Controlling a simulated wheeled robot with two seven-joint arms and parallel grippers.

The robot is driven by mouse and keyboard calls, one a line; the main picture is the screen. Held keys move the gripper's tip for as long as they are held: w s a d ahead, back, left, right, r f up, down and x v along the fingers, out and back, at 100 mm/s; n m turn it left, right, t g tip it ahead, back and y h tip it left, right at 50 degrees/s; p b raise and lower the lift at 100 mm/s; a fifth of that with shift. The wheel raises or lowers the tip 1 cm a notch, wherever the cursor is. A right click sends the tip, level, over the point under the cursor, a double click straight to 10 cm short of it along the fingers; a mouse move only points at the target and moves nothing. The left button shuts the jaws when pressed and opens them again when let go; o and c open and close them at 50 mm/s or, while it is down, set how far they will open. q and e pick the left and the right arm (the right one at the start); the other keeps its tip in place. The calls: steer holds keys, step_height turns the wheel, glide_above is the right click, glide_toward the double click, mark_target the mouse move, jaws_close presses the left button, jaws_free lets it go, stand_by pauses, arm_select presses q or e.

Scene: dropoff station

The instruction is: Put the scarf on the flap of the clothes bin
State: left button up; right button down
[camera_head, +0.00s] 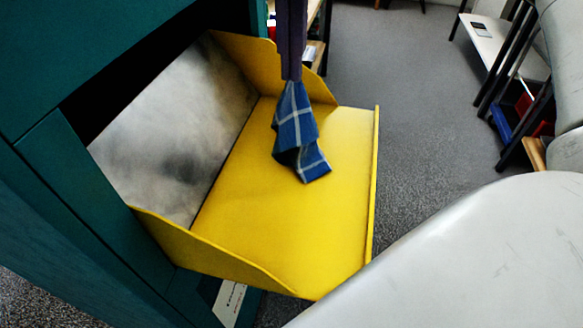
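The blue checked scarf (300,140) hangs bunched over the yellow flap (320,235) of the clothes bin (75,165). The flap is tilted open, with raised side walls and a front lip. My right gripper (291,78) comes down from the top edge, its dark fingers shut on the scarf's upper end. The scarf's lower end is over the middle of the flap; I cannot tell whether it touches. My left gripper is not in view.
A grey metal plate (180,130) forms the flap's back side. My white arm links fill the lower right. A bench (505,45) and dark-legged furniture stand at the upper right. Grey floor (400,85) is clear between them and the bin.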

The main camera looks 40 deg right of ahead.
steer(key=w+d+r+n, duration=0.1)
steer(key=w+d, duration=0.3)
steer(key=d, duration=0.3)
steer(key=w+d+r, duration=0.2)
steer(key=w+d, duration=0.2)
steer(key=d, duration=0.2)
steer(key=s+a+f, duration=0.4)
steer(key=a+f, duration=0.3)
steer(key=s+a+f, duration=0.4)
steer(key=a+f, duration=0.3)
steer(key=s+a+f, duration=0.5)
steer(key=a+f, duration=0.2)
steer(key=a, duration=0.1)
steer(key=c, duration=2.4)
jaws_free()
steer(key=shift+c, duration=0.2)
steer(key=o, duration=0.9)
